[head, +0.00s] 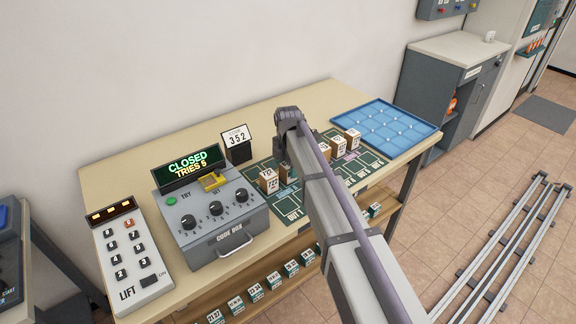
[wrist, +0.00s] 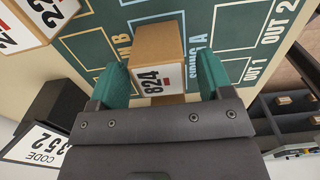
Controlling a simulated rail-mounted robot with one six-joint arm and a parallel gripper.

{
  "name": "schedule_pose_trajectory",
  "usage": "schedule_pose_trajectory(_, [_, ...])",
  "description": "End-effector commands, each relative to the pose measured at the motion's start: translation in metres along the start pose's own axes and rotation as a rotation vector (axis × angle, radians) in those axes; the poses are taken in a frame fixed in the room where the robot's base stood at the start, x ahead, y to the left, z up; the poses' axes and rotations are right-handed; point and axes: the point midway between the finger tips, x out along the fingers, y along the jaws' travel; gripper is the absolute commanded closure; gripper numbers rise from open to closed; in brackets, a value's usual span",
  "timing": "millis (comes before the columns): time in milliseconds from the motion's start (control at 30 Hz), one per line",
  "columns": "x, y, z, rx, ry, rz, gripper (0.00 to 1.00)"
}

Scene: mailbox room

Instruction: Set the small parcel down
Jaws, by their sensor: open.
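The fingers are open, with a narrow gap on each side of the parcel. The parcel appears to rest on the dark green marked mat (wrist: 225,25), near the words IN B and SIDING A. In the head view my gripper (head: 284,168) is low over the mat (head: 290,196), and my arm hides most of that spot.
Another labelled parcel (head: 268,180) stands just left of my gripper, and several more (head: 337,145) stand to the right. A blue gridded tray (head: 385,125) lies at the table's right end. The grey code box (head: 212,218) and a code card reading 352 (head: 236,138) are to the left.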

Motion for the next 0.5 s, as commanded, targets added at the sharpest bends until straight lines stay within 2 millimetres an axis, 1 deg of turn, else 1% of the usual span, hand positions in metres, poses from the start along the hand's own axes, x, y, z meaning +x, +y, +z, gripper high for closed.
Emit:
schedule_pose_trajectory(33, [-0.028,0.0,0.0,0.0,0.0,0.0,0.27])
schedule_pose_trajectory(200, [-0.073,0.0,0.0,0.0,0.0,0.0,0.27])
schedule_pose_trajectory(300, [-0.089,0.0,0.0,0.0,0.0,0.0,0.27])
schedule_pose_trajectory(333, [-0.091,0.0,0.0,0.0,0.0,0.0,0.27])
schedule_pose_trajectory(400, [-0.094,0.0,0.0,0.0,0.0,0.0,0.27])
schedule_pose_trajectory(500, [-0.092,-0.001,0.0,0.003,0.0,0.0,0.27])
